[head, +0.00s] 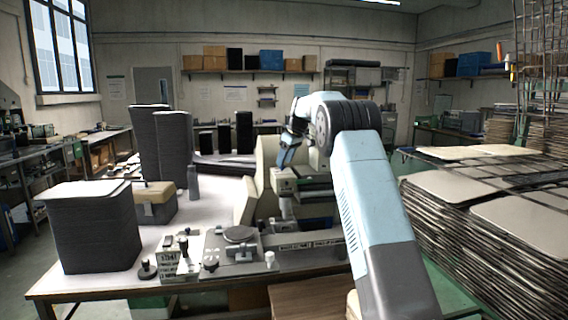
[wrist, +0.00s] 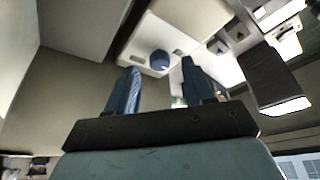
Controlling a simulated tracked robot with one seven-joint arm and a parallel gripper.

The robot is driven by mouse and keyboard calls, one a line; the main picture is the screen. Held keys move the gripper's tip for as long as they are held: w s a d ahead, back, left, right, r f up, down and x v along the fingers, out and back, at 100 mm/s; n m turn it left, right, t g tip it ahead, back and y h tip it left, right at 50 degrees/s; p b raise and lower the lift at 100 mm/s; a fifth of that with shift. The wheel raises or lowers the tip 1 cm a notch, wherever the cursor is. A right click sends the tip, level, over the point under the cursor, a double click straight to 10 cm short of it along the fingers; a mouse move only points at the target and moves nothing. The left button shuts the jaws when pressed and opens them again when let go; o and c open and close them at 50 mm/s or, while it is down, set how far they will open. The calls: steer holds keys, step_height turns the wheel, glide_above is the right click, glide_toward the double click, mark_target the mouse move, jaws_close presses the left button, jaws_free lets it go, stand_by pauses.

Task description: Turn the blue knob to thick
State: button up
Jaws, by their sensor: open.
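The blue knob (wrist: 161,60) shows in the wrist view as a round disc on a pale machine panel (wrist: 150,36). Small dark labels sit on either side of it; I cannot read them or tell the knob's setting. My gripper (wrist: 159,68) is open, its two blue fingers reaching towards the panel with the knob seen between their tips. Whether the fingers touch the knob or stay apart from it, I cannot tell. In the head view my gripper (head: 284,158) is beside the cream machine (head: 265,170), and the knob is hidden there.
The bench (head: 215,205) holds a dark sheet stack (head: 92,230), a toolbox (head: 154,205) and a small fixture with levers (head: 180,258). Large stacks of trays (head: 480,215) stand on the right, close to my arm. Some clear bench top shows left of the machine.

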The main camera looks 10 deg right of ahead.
steer(key=shift+x, duration=0.95)
steer(key=shift+c, duration=0.4)
jaws_close()
